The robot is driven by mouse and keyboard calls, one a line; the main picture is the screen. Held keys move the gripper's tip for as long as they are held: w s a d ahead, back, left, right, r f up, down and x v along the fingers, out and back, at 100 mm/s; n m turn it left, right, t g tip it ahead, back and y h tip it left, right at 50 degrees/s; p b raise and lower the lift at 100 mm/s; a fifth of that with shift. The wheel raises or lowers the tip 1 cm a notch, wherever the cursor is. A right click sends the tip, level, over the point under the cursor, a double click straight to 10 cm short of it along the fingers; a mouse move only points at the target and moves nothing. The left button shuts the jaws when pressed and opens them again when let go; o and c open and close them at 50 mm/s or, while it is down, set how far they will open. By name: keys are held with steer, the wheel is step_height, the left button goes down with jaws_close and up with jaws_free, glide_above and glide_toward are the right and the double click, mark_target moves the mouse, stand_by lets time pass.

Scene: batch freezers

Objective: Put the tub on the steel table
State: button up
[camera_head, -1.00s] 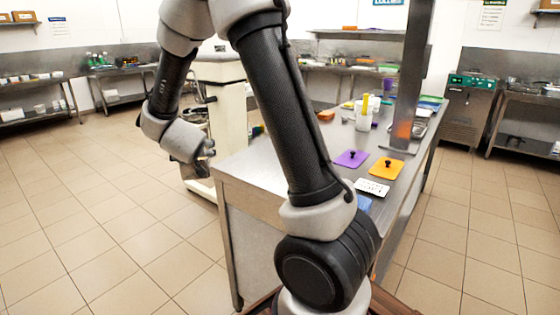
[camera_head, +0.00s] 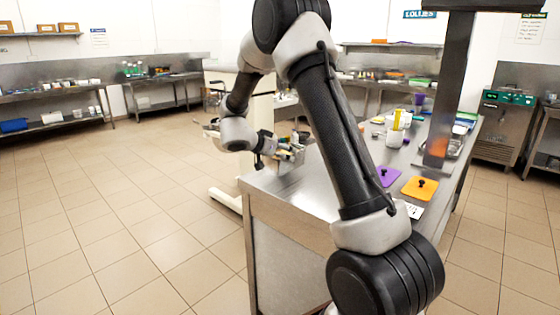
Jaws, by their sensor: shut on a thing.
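My gripper (camera_head: 270,147) is at the near left corner of the steel table (camera_head: 305,192), above or beside its edge. It is shut on a small greyish thing, taken to be the tub (camera_head: 289,156), which is small and partly hidden by the gripper. I cannot tell whether the tub touches the tabletop. The near left part of the top is bare beside it.
A purple board (camera_head: 388,177) and an orange board (camera_head: 419,188), each with a black knob, lie on the table. A white container (camera_head: 395,138) stands farther back. A steel post (camera_head: 438,110) rises at the right. Open tiled floor lies left.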

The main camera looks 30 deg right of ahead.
steer(key=shift+f, duration=1.45)
steer(key=shift+f, duration=0.1)
steer(key=o, duration=1.3)
steer(key=shift+o, duration=0.2)
